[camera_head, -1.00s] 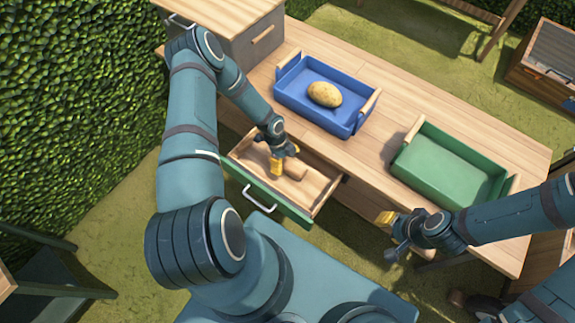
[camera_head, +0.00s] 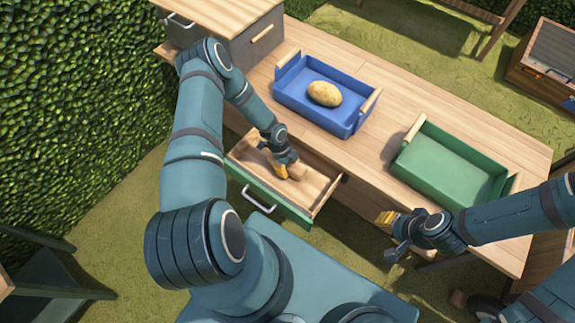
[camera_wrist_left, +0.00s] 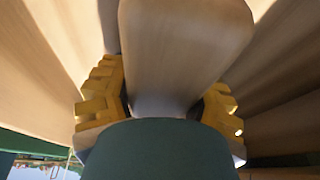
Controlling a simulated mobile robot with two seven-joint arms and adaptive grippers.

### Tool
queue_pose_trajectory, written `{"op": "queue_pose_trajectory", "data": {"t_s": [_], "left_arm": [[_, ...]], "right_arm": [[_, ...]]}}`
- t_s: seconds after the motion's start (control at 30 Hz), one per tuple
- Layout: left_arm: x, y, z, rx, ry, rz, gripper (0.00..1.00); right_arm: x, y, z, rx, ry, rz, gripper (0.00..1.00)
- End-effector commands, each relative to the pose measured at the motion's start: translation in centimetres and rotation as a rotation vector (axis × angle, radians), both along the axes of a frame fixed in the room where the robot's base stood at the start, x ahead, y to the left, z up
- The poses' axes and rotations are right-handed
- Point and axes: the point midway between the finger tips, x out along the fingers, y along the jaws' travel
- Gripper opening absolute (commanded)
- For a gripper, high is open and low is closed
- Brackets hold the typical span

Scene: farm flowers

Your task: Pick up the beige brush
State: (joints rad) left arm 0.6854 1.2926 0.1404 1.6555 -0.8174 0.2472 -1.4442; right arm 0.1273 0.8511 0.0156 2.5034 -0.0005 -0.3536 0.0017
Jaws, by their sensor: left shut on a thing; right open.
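The beige brush (camera_head: 297,171) is in the open drawer (camera_head: 316,188) of the wooden desk; only part of it shows in the head view. My left gripper (camera_head: 284,172) reaches down into the drawer and is shut on the brush. In the left wrist view the brush (camera_wrist_left: 180,50) is a smooth, pale wooden piece between the yellow fingers (camera_wrist_left: 165,105) of that gripper. Whether it still touches the drawer floor I cannot tell. My right gripper (camera_head: 386,217) is open and empty in front of the desk, at the right.
A blue tray (camera_head: 292,98) with a potato (camera_head: 324,93) and an empty green tray (camera_head: 440,176) stand on the desk. A grey-fronted drawer box (camera_head: 235,25) stands at the back left.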

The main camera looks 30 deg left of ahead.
Motion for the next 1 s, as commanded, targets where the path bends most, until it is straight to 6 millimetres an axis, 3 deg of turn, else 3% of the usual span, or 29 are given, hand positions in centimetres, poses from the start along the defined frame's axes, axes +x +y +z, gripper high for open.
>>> {"op": "queue_pose_trajectory", "data": {"t_s": [0.17, 0.37, 1.0], "left_arm": [[0.0, 0.0, 0.3, 0.0, 0.001, 0.0, 0.1], [0.0, 0.0, 2.2, 0.0, 0.0, -0.001, 0.1], [0.0, 0.1, 14.4, 0.001, -0.001, 0.0, 0.1]], "right_arm": [[0.0, 0.0, 0.1, 0.0, 0.0, 0.0, 0.34], [-0.1, 0.0, 0.6, 0.0, 0.002, 0.001, 0.34], [-0.6, 0.1, 3.0, 0.003, 0.014, 0.003, 0.34]]}}
